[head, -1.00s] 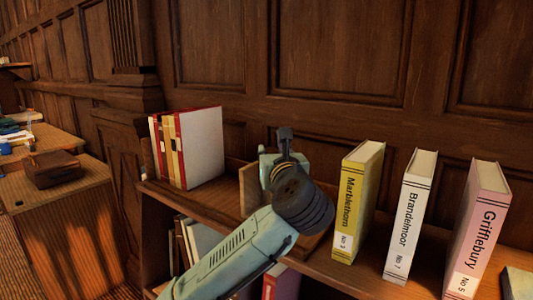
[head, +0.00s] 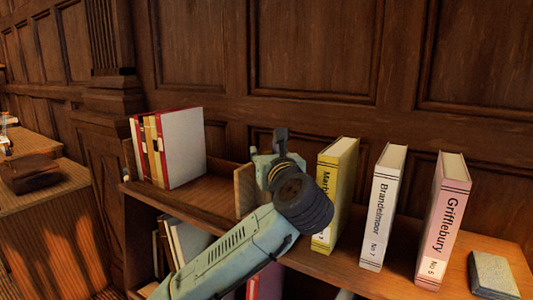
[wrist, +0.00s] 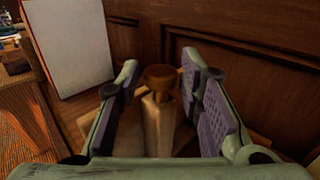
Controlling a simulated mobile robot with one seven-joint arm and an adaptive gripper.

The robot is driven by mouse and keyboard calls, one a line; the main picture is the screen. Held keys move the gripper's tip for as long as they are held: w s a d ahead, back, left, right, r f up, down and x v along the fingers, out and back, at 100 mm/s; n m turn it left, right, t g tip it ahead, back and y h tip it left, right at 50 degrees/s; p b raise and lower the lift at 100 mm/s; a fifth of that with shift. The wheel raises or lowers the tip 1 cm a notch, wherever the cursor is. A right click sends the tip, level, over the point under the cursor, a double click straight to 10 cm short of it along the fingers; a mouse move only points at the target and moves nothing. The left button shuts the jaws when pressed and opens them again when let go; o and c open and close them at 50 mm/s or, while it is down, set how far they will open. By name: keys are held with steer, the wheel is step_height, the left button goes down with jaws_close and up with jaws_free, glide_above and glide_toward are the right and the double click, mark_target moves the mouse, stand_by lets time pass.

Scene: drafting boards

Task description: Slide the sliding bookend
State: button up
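The sliding bookend (head: 245,188) is an upright wooden panel on the upper shelf, between the row of books at the left and the yellow book. In the wrist view its light wooden edge (wrist: 158,125) carries a round brass-brown knob (wrist: 160,77). My gripper (wrist: 160,68) is open, with its purple-padded fingers on either side of the knob and post. The right finger is very close to the knob; I cannot tell whether it touches. In the head view my wrist hides the fingers and part of the bookend.
White, red and tan books (head: 182,148) stand at the shelf's left end. A yellow book (head: 336,180), a white book (head: 383,205) and a pink book (head: 444,220) stand to the right, with a grey block (head: 493,275) beyond. Bare shelf lies left of the bookend. A panelled wall is behind.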

steer(key=shift+o, duration=1)
steer(key=s+d, duration=0.2)
steer(key=s, duration=1)
steer(key=shift+r, duration=0.1)
